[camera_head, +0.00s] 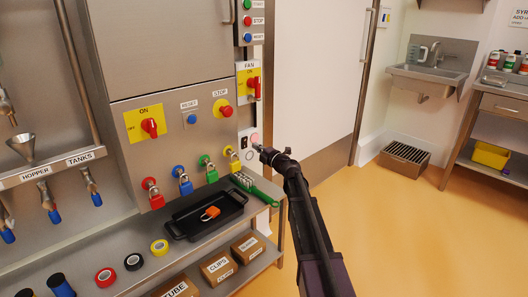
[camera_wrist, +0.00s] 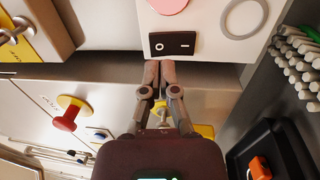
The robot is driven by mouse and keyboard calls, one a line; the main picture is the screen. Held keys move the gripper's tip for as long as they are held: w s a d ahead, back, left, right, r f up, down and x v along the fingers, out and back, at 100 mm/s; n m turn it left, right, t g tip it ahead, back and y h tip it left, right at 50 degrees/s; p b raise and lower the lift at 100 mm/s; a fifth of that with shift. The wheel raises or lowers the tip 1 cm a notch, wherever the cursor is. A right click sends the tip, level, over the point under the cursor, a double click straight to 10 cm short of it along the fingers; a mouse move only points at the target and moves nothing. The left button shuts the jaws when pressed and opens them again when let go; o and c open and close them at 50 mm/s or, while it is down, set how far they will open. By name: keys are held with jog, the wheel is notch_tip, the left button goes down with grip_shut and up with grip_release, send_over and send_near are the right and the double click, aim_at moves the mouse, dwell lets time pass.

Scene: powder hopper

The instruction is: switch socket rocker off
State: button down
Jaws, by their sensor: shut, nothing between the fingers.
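The black socket rocker (camera_wrist: 172,43) sits on a white plate (camera_wrist: 205,45), just beyond my gripper in the wrist view. It is the small dark patch (camera_head: 244,142) in the head view. My gripper (camera_wrist: 160,68) is shut and empty. Its fingertips point at the lower edge of the plate, just below the rocker, and look slightly apart from it. In the head view my gripper (camera_head: 260,149) is right of the socket, near the cabinet edge. I cannot tell which way the rocker is tipped.
A pink disc (camera_wrist: 165,4) and a grey ring (camera_wrist: 243,17) flank the rocker. A red knob (camera_wrist: 68,119) is to the left. A green-handled brush (camera_head: 255,190) and a black tray (camera_head: 205,214) with an orange padlock (camera_head: 210,213) lie on the shelf below.

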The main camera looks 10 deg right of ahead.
aim_at(246, 139)
jog(key=shift+x, duration=2.05)
jog(key=shift+w+a+r, duration=0.1)
jog(key=shift+w, duration=0.15)
jog(key=shift+s+p, duration=0.15)
jog(key=shift+p, duration=0.15)
jog(key=shift+s+d+r, duration=0.1)
jog(key=shift+s+d, duration=0.15)
jog(key=shift+s, duration=0.3)
jog(key=r+p+v, duration=0.1)
jog(key=r+v, duration=0.2)
jog(key=v, duration=0.9)
jog(key=shift+s+d+p, duration=0.25)
jog(key=shift+d+p, duration=0.05)
